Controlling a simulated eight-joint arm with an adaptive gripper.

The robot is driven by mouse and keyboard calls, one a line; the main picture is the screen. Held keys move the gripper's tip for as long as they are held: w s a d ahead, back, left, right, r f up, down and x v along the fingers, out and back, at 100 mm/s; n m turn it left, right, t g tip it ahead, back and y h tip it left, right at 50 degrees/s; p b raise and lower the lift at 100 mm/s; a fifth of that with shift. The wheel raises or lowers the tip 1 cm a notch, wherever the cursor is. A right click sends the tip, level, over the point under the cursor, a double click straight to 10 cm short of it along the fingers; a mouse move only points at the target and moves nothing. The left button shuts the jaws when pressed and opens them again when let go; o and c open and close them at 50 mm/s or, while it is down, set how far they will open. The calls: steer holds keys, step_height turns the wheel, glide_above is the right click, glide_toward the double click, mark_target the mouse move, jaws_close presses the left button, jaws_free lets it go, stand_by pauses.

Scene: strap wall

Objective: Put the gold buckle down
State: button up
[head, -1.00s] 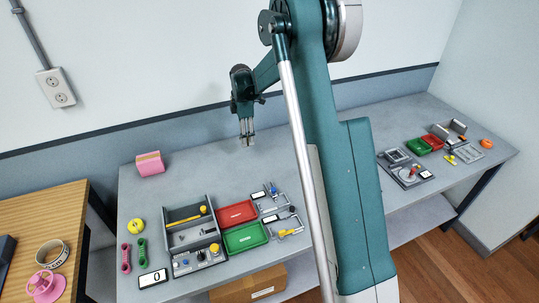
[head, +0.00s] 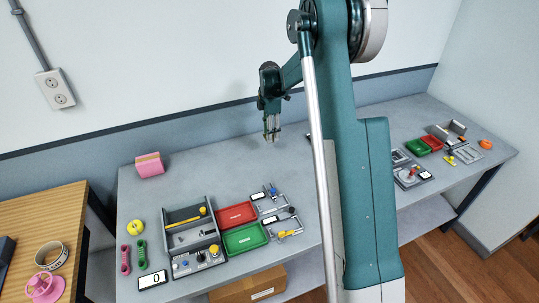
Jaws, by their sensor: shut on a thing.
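My gripper (head: 271,138) hangs with its fingers pointing down above the back part of the grey table, left of my arm's large teal link. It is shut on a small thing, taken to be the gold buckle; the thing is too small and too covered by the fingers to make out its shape. The gripper is apart from the trays and the other objects.
A grey compartment tray (head: 190,241), a red tray (head: 237,214) and a green tray (head: 245,238) stand on the table (head: 130,215). A pink block (head: 150,165) sits at back left. Small fixtures (head: 283,222) lie right of the trays. Table below the gripper looks clear.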

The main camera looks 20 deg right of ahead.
glide_above(270, 155)
steer(key=shift+w+f, duration=0.15)
steer(key=shift+f, duration=2.95)
steer(key=shift+f, duration=1.85)
steer(key=shift+f+b, duration=0.2)
steer(key=shift+b, duration=0.15)
steer(key=o, duration=0.9)
steer(key=shift+r, duration=0.15)
step_height(270, 155, up, 12)
steer(key=shift+r+p, duration=0.1)
steer(key=shift+p, duration=0.3)
